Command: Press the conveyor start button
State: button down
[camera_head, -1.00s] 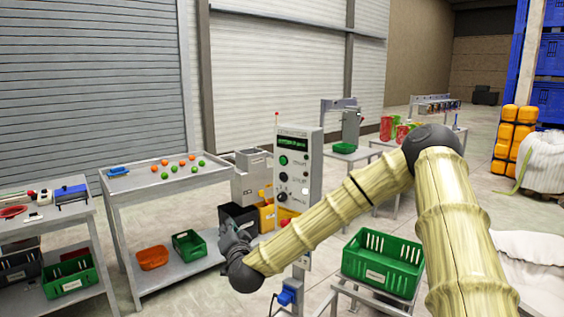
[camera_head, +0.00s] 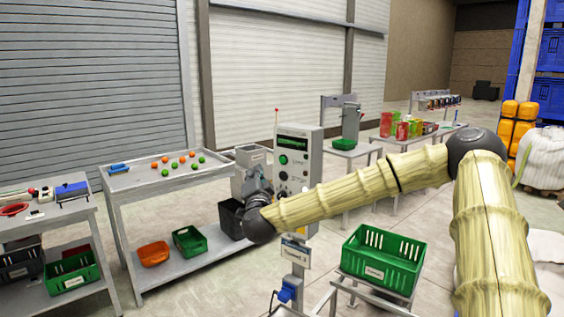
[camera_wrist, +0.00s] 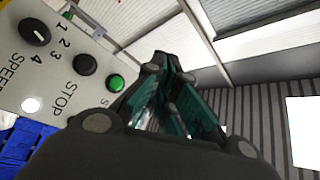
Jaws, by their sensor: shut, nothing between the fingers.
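In the wrist view the green button (camera_wrist: 116,82) lies just left of my gripper (camera_wrist: 170,72), beside the black stop button (camera_wrist: 86,64) and the speed knob (camera_wrist: 34,32). My gripper is shut and empty. Its tips are close to the panel, but I cannot tell whether they touch it. In the head view my gripper (camera_head: 260,198) is at the box's lower left.
A sorting table (camera_head: 165,181) with orange and green balls stands left of the box. A green crate (camera_head: 382,258) stands on a frame at the front right. A black bin (camera_head: 230,218) is behind my wrist.

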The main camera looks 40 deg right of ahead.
jog(key=w+d+p, duration=0.1)
jog(key=w+d, duration=0.1)
jog(key=d, duration=0.6)
jog(key=shift+w+d, duration=0.15)
jog(key=shift+w, duration=0.15)
jog(key=shift+w+d, duration=0.25)
jog(key=shift+d, duration=0.5)
dwell(2.3)
jog(key=shift+a, duration=0.1)
jog(key=shift+s+a+b, duration=0.25)
jog(key=shift+a+b, duration=0.15)
jog(key=shift+a, duration=0.35)
jog(key=shift+s+a+b, duration=0.2)
jog(key=shift+s+a, duration=0.05)
jog(key=shift+a, duration=0.55)
jog(key=shift+s+a+b, duration=0.15)
jog(key=shift+s+a, duration=0.1)
jog(key=shift+a, duration=0.55)
jog(key=shift+s+a+b, duration=0.2)
jog(key=shift+s+a, duration=0.05)
jog(key=shift+a, duration=0.55)
